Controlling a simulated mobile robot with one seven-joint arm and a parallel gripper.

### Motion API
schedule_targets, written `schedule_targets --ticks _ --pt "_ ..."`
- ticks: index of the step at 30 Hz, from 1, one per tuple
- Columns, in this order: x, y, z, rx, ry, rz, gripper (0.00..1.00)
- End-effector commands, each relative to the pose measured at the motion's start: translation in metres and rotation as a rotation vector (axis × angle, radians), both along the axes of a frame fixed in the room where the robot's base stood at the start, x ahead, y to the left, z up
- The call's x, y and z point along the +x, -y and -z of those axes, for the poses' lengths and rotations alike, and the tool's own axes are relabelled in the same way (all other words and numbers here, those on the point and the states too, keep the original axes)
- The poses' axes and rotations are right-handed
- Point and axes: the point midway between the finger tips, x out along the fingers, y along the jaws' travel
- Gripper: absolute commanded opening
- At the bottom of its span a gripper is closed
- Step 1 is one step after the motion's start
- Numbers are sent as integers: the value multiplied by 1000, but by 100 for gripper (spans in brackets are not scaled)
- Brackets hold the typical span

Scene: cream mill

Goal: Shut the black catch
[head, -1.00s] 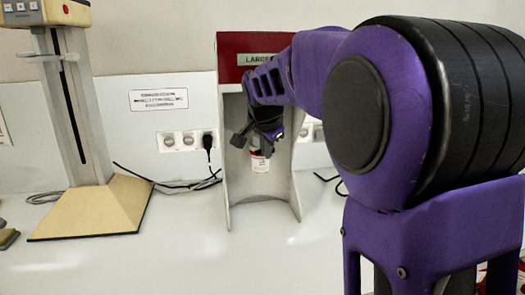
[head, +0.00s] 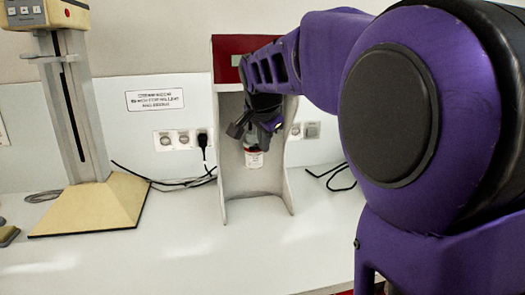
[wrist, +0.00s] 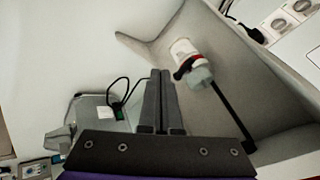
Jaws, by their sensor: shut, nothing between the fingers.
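A black lever (wrist: 232,118), which I take to be the black catch, sticks out at a slant from the grey cap end (wrist: 200,77) of a white bottle-like container (wrist: 184,50) with a red band. My gripper (wrist: 160,74) is shut and empty, its fingers beside the lever and left of it in the wrist view, with a gap in the picture. In the head view the white container (head: 254,159) hangs inside the grey stand (head: 252,208), just below my gripper (head: 245,130). My gripper and arm hide the catch there.
The stand's side walls flank my gripper closely. A beige-based column device (head: 98,205) stands at the left. Wall sockets (head: 183,139) and loose black cables (head: 335,178) lie behind. The white bench top (head: 170,255) in front is clear.

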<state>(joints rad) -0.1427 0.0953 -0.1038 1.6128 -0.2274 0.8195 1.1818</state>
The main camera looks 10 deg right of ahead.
Motion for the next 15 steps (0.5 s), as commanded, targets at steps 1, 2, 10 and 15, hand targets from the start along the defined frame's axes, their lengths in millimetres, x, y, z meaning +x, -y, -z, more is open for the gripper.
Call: schedule_targets --ticks 1,2,10,15 --pt "-7 -4 -11 1 2 -1 0" --pt "-10 -5 -17 1 2 -1 0" --pt "-31 -16 -45 -1 -2 1 0" --pt "-34 -17 -49 0 -3 1 0"
